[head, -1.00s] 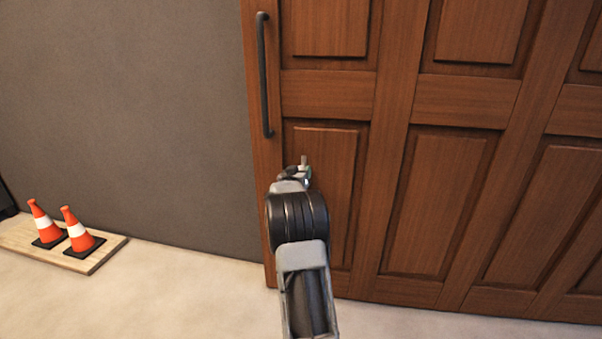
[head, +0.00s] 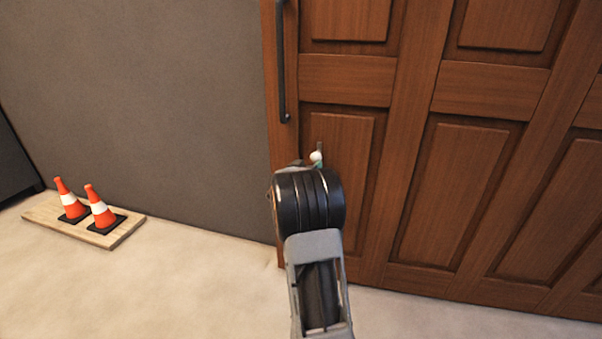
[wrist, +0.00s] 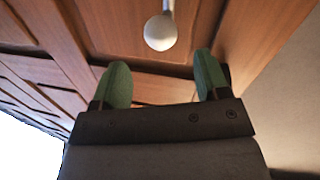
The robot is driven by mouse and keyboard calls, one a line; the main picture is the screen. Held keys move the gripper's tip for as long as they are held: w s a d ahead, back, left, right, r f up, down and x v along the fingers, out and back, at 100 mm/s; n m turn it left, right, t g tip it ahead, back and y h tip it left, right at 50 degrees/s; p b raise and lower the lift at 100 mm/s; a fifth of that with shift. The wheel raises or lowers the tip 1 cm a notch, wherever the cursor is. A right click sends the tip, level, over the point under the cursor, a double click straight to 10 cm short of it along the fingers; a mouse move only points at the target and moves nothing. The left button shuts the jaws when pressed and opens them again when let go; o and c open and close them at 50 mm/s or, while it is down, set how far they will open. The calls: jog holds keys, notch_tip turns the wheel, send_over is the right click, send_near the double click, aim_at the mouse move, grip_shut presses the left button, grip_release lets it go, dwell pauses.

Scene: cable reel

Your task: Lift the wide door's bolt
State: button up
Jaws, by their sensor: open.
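The wide brown wooden door (head: 470,190) fills the right of the head view. Its bolt shows as a pale round knob on a thin rod (wrist: 160,32) in the wrist view, just beyond and between my fingertips. The knob (head: 316,157) also shows small in the head view, just above my wrist. My gripper (wrist: 161,82) is open, with its two green-padded fingers apart and nothing between them. The knob looks apart from both fingers. In the head view my arm hides most of the gripper.
A long dark vertical handle (head: 281,70) is on the door's left edge, above my gripper. A grey wall (head: 160,110) is left of the door. Two orange and white cones (head: 99,207) stand on a wooden board (head: 125,232) on the floor. The floor between is clear.

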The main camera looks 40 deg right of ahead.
jog(key=v, duration=0.6)
jog(key=shift+a+p, duration=0.2)
jog(key=shift+p, duration=0.15)
